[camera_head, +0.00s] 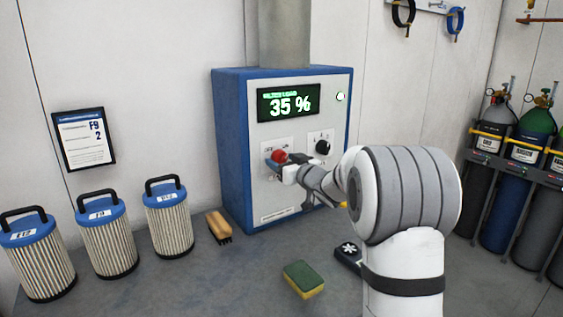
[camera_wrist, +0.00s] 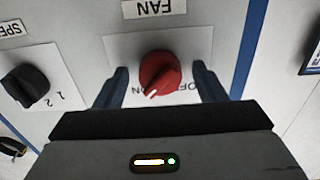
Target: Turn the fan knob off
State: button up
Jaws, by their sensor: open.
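The red fan knob (camera_head: 279,155) is on the front of the blue and grey cabinet (camera_head: 232,150). In the wrist view the knob (camera_wrist: 160,72) sits on a white plate below a FAN label (camera_wrist: 153,7). Its white pointer mark is at the lower left, toward the ON lettering; the OFF lettering at the right is partly hidden by a finger. My gripper (camera_head: 286,168) is at the knob. In the wrist view its two fingers (camera_wrist: 161,84) are open, one on each side of the knob, with gaps visible between them and it.
A black speed knob (camera_head: 322,147) is beside the fan knob, and a lit display (camera_head: 289,103) reads 35 %. Several filter cartridges (camera_head: 107,238), a brush (camera_head: 218,227) and a sponge (camera_head: 304,279) stand or lie on the grey surface. Gas cylinders (camera_head: 500,190) stand at the right.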

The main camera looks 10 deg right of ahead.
jog(key=shift+c, duration=0.3)
jog(key=c, duration=0.9)
jog(key=shift+s+a, duration=0.1)
jog(key=shift+f+n+b, duration=0.15)
jog(key=shift+n+b, duration=0.15)
jog(key=shift+b, duration=0.05)
jog(key=shift+d+n+b, duration=0.15)
jog(key=shift+n+b, duration=2.95)
jog(key=shift+n, duration=1.2)
jog(key=shift+d+n+b, duration=0.1)
jog(key=shift+n+b, duration=3)
jog(key=shift+n, duration=1.2)
